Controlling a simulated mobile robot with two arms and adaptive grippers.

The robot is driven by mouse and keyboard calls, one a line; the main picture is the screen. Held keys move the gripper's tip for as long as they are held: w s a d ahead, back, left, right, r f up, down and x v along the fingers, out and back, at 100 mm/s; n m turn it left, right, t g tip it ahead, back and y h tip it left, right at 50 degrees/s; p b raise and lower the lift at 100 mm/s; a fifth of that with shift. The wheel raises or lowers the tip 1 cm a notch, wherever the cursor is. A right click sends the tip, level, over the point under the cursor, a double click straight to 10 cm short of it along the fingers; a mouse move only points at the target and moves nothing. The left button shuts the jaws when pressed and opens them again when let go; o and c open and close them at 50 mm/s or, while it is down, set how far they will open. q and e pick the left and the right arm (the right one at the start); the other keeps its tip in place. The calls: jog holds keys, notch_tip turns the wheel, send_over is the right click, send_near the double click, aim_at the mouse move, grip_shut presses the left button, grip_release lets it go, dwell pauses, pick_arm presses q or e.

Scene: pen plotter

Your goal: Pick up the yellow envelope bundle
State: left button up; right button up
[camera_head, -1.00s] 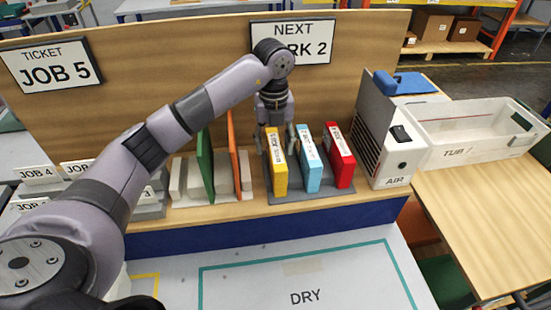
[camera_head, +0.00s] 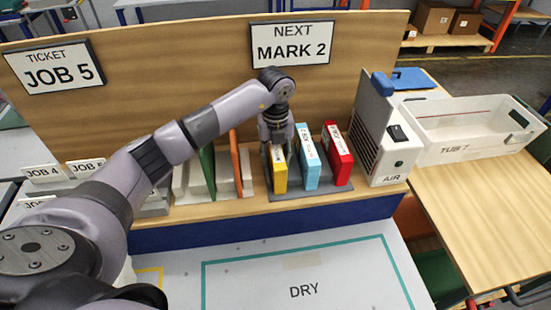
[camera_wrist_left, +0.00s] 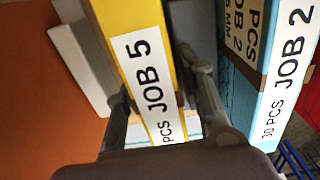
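The yellow envelope bundle (camera_head: 280,174) stands upright in a grey rack (camera_head: 303,189) on the wooden shelf, left of the blue and red bundles. Its "JOB 5" label shows in the left wrist view (camera_wrist_left: 146,72). My left gripper (camera_head: 276,150) is down over its top from behind. In the left wrist view its fingers (camera_wrist_left: 165,110) sit close against both sides of the bundle and look shut on it. The bundle still stands in the rack. My right gripper is not in view.
The blue bundle (camera_head: 308,160) and red bundle (camera_head: 339,156) stand just right. Orange (camera_head: 235,160) and green (camera_head: 207,172) dividers stand left. A white AIR unit (camera_head: 393,155) and white tub (camera_head: 470,146) are further right. The DRY area (camera_head: 305,275) in front is clear.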

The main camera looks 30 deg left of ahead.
pick_arm(q)
grip_shut()
jog(key=shift+r, duration=0.2)
dwell(0.3)
